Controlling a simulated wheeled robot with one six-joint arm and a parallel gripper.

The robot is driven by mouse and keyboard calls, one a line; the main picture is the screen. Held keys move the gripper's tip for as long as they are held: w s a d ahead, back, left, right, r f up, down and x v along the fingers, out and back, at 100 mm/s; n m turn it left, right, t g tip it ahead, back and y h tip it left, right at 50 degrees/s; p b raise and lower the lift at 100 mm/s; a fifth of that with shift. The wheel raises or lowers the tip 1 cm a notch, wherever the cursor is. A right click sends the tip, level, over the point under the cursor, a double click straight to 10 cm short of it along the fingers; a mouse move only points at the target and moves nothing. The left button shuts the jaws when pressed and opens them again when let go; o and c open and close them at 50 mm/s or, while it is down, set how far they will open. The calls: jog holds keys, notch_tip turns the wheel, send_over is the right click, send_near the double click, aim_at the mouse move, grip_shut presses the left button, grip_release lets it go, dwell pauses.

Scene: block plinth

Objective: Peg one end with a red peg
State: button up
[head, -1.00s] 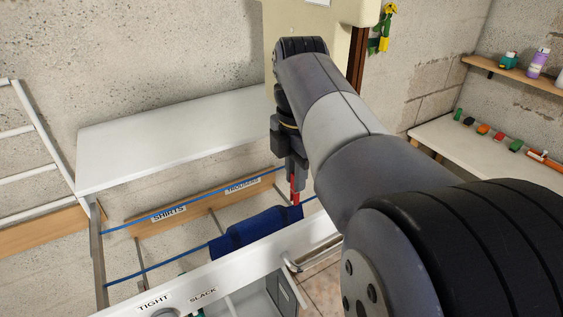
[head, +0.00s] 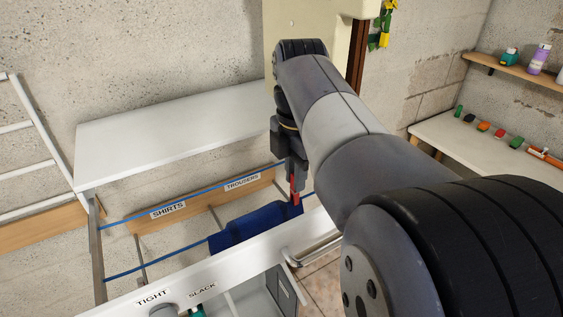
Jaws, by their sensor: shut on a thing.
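A blue cloth (head: 248,228) hangs over the nearer blue line, towards its right part. My gripper (head: 296,184) points down above the cloth's right end, shut on a red peg (head: 295,191). The peg's lower tip is at or very close to the cloth's right top corner; I cannot tell if it grips the cloth and line. The nearer blue line (head: 155,265) shows to the left of the cloth. A farther blue line (head: 135,213) runs by a wooden board with the labels SHIRTS (head: 168,210) and TROUSERS (head: 242,183).
A white shelf (head: 170,135) stands behind the lines. A white front rail (head: 230,263) bears TIGHT and SLACK labels by a grey knob (head: 164,311). At right, a pale counter (head: 470,150) holds several coloured pegs or blocks, below a wooden shelf (head: 510,75) with bottles.

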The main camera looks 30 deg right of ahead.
jog(key=shift+f+b, duration=0.65)
jog(key=shift+f, duration=0.5)
jog(key=o, duration=1.3)
jog(key=shift+r, duration=0.1)
jog(key=shift+r+p, duration=2.15)
jog(key=shift+r, duration=0.35)
jog(key=shift+a+f, duration=0.1)
